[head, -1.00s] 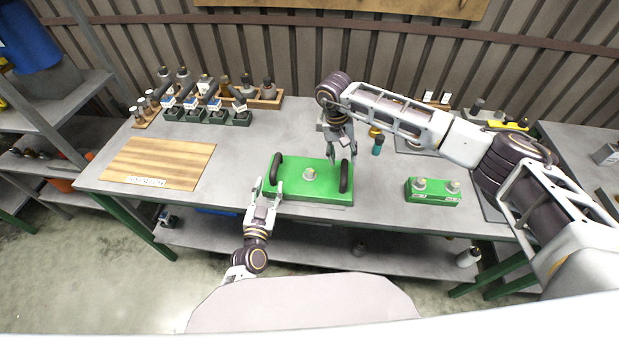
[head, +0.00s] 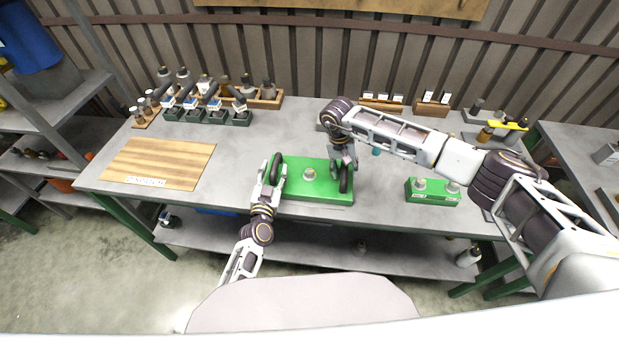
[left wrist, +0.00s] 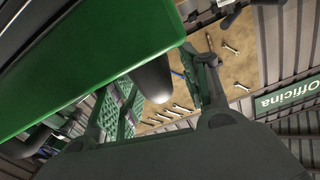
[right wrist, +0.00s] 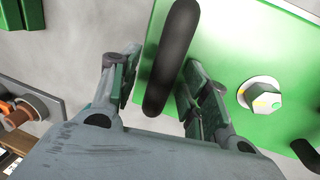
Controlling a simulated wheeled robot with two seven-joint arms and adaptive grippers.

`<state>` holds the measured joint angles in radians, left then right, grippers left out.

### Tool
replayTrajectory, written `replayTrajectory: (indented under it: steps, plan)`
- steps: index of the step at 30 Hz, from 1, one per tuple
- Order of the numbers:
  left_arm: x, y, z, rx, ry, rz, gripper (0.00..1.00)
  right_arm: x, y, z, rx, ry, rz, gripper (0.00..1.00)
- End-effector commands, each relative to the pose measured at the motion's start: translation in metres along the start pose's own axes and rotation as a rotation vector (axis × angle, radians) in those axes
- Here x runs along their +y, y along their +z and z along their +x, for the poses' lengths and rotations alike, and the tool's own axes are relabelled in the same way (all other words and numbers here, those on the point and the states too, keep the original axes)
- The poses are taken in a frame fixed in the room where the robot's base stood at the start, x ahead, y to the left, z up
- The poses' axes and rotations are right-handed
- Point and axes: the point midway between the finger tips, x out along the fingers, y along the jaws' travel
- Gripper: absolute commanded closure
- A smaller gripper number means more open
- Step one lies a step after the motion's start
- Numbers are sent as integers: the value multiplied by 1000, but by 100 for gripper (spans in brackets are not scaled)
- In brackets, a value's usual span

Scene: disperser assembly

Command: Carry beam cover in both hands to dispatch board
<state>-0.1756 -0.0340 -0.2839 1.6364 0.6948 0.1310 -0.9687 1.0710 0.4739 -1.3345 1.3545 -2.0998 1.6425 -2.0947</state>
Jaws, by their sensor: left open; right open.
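The beam cover (head: 318,189) is a green block with a black handle at each end and a light nut in the middle. It lies on the table in front of me. My left gripper (head: 271,170) is open with its fingers around the left handle (left wrist: 155,80). My right gripper (head: 344,160) is open above the right handle (head: 345,181); in the right wrist view this handle (right wrist: 172,55) lies between the spread fingers. The dispatch board (head: 160,163) is a bare wooden board with a white label, at the table's left end.
Several grey-green holders (head: 205,115) with dark parts stand behind the board and the cover. The table between the board and the cover is clear.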

Motion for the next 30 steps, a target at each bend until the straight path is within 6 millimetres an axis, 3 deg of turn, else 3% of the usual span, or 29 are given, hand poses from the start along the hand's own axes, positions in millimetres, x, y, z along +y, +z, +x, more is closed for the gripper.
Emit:
replayTrajectory:
  steps: [9,20,30]
  plan:
    - [0,0,1,0,0,0,54,0,0,1,0,0,-1,54]
    - [0,0,1,0,-1,0,99,0,0,1,0,0,-1,99]
    - [-2,0,1,0,-2,3,100,1,0,1,0,2,-1,100]
